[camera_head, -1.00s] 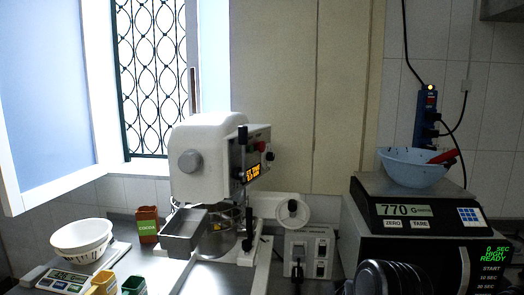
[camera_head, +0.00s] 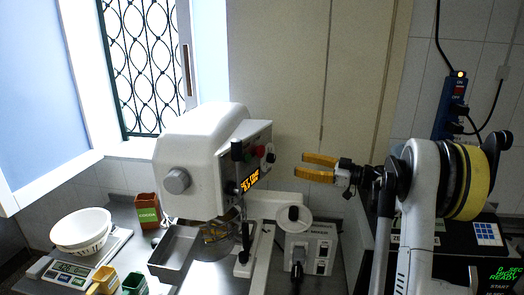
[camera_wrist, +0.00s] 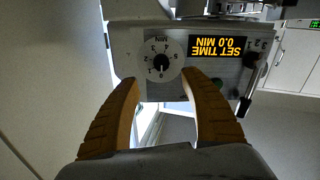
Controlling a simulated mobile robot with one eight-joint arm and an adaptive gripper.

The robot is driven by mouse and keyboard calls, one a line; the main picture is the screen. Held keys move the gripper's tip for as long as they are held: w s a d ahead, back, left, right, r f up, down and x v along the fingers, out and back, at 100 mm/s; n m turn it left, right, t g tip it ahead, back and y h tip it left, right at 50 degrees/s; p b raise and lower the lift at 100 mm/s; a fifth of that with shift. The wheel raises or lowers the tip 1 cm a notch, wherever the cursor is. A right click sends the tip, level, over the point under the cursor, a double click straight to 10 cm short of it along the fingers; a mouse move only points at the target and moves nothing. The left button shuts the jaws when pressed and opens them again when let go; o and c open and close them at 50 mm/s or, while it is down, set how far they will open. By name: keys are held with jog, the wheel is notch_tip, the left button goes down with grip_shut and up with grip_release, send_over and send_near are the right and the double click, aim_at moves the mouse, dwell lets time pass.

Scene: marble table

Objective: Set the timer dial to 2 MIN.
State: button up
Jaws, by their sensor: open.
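The timer dial (camera_wrist: 160,62) is a round white knob with numbers around a dark pointer, upside down in the wrist view. The pointer is toward the lower edge in the picture. Beside it the orange display (camera_wrist: 218,48) reads SET TIME 0.0 MIN. The panel is on the white mixer (camera_head: 195,160); its display also shows in the head view (camera_head: 250,180). My gripper (camera_head: 300,165) is open, with yellow fingers, to the right of the panel and apart from it. In the wrist view my fingertips (camera_wrist: 160,80) lie on either side of the dial's lower part in the picture; contact is not visible.
A metal tray (camera_head: 177,252) stands at the mixer's front. A white bowl (camera_head: 80,228) and a cocoa box (camera_head: 148,210) are at left. A grey box with switches (camera_head: 310,245) is below my gripper.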

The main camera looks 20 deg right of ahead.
aim_at(274, 159)
jog(key=x, duration=1)
jog(key=shift+w+a, duration=0.15)
jog(key=shift+a, duration=0.15)
grip_shut()
